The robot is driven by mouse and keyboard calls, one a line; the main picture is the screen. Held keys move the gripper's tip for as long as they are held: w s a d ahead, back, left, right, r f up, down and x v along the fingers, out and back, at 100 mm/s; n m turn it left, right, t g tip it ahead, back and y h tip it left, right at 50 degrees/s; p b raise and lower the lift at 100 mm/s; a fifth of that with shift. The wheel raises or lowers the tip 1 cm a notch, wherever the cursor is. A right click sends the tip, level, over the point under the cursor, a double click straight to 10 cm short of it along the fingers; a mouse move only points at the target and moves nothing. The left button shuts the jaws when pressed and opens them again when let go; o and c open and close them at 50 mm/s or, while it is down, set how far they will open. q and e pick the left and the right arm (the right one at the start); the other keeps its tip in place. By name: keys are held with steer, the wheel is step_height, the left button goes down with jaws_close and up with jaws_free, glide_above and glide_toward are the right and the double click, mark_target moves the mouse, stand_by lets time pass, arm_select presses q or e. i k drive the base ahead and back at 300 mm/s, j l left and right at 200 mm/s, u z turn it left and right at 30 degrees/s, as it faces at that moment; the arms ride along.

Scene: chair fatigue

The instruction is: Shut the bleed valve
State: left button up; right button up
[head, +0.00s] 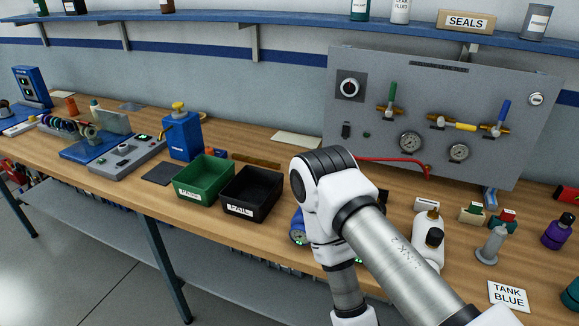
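A grey valve panel (440,95) stands at the back right of the bench. It carries a valve with an upright green handle (392,94), one with a yellow handle (461,126) lying sideways, and one with a near-upright blue handle (502,113). I cannot read which is the bleed valve. Two round gauges, a left one (410,142) and a right one (458,152), sit below the valves. My white and silver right arm crosses the lower middle in front of the bench, but its gripper does not show. My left arm and gripper are out of view.
A green bin (205,165) and a black bin (245,208) stand left of my arm. Bottles and a TANK BLUE card (508,296) are at the right. A blue shelf (225,18) hangs above. My arm hides part of the bench.

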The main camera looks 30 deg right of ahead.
mark_target(459, 126)
steer(key=z, duration=1.05)
